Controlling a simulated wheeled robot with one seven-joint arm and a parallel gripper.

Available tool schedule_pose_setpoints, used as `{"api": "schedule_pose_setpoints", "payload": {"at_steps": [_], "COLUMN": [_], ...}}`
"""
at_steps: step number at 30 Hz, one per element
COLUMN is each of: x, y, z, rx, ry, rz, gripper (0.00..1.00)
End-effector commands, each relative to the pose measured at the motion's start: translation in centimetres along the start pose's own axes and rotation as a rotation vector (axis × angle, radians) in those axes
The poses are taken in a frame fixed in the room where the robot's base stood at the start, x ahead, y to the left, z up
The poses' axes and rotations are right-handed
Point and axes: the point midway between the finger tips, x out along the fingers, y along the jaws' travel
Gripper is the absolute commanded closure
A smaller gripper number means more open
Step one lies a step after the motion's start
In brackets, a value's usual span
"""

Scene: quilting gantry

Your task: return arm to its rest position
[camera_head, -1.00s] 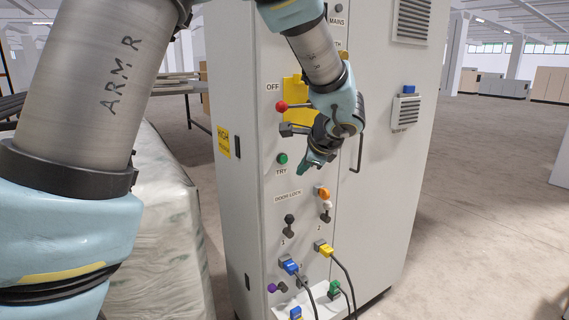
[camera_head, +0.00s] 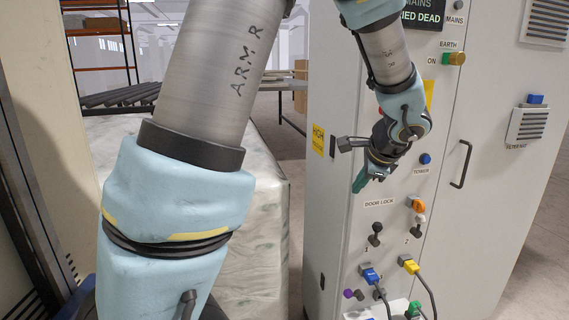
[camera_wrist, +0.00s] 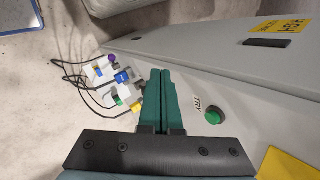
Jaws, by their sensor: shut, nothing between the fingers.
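My gripper (camera_head: 362,180) hangs in front of the grey cabinet (camera_head: 335,215), left of the blue tower button (camera_head: 425,159) and above the door lock levers. Its green fingers are together with nothing between them, and they point down and to the left. In the wrist view my gripper (camera_wrist: 162,75) is shut, with the green TRY button (camera_wrist: 212,117) to the right of the fingers. My arm is still bent out in front of the cabinet. It hides part of the upper panel in the head view.
Blue (camera_head: 370,275) and yellow (camera_head: 410,265) plugs with black cables sit low on the cabinet. A door handle (camera_head: 461,165) sticks out at the right. A wrapped pallet load (camera_head: 268,230) stands left of the cabinet, behind my arm. Open floor (camera_head: 535,255) lies at the right.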

Motion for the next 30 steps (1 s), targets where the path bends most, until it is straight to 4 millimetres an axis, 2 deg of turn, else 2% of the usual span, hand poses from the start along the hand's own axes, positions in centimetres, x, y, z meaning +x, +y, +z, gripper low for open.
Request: {"api": "schedule_pose_setpoints", "payload": {"at_steps": [1, 3, 6, 9, 12, 16, 21, 30], "x": [1.1, 2.2, 3.0, 3.3, 3.1, 2.7, 2.3, 2.2], "y": [1.0, 3.0, 5.9, 9.0, 11.8, 14.7, 16.7, 17.0], "z": [3.6, 7.5, 12.3, 16.3, 19.5, 22.2, 23.8, 24.1], "rx": [-0.123, -0.295, -0.55, -0.813, -1.073, -1.36, -1.573, -1.618], "ry": [-0.023, -0.045, -0.078, -0.11, -0.14, -0.176, -0.203, -0.208], "rz": [0.068, 0.157, 0.268, 0.358, 0.426, 0.479, 0.505, 0.51], "gripper": [1.0, 1.0, 1.0, 1.0, 1.0, 1.0, 1.0, 1.0]}}
